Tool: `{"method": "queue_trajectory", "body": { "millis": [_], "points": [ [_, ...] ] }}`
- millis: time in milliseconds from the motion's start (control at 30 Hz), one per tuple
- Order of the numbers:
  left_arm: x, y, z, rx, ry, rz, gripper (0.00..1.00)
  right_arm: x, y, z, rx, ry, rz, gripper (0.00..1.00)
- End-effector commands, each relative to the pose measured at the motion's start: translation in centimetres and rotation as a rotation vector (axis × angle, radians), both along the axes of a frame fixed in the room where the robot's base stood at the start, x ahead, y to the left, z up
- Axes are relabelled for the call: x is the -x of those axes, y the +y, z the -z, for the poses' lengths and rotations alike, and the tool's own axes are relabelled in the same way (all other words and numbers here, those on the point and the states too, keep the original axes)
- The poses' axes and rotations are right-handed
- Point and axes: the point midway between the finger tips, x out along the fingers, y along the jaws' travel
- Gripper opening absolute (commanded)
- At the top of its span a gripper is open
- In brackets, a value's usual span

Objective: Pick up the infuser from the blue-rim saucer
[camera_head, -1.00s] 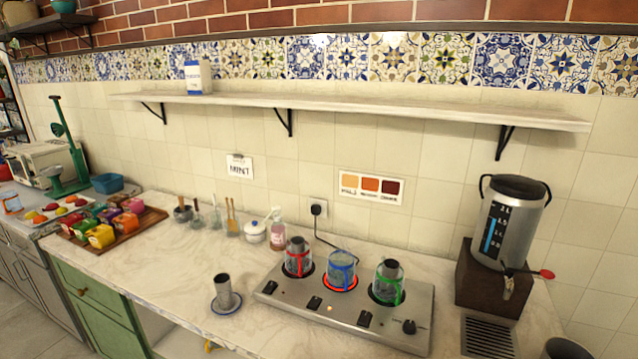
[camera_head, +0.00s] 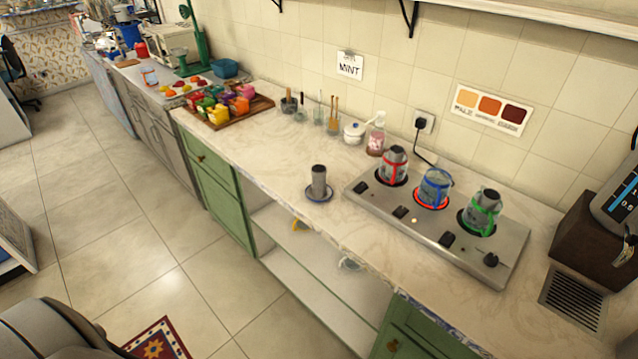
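The infuser (camera_head: 319,180) is a dark grey upright cylinder. It stands on the blue-rim saucer (camera_head: 309,197), a small plate on the marble counter, left of the stove and near the counter's front edge. Neither of my grippers shows in the head view, so their state cannot be seen.
A steel stove (camera_head: 398,213) holds three glass pots with red, blue and green bands; the ring under the blue one glows red. A wooden tray (camera_head: 258,106) of colourful containers and several small jars stand further left. The counter (camera_head: 262,150) around the saucer is mostly clear.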

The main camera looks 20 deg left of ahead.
Motion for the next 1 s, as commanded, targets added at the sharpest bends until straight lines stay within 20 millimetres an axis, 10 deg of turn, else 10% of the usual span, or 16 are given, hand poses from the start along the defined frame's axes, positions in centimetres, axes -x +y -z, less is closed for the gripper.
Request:
{"method": "queue_trajectory", "body": {
  "millis": [267,800,1000],
  "points": [
    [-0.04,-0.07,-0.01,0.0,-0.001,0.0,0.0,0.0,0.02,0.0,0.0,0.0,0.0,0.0],
    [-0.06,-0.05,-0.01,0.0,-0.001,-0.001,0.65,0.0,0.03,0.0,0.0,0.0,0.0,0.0],
    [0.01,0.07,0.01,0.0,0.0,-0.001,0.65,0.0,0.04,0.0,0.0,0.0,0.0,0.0]
  ]
}}
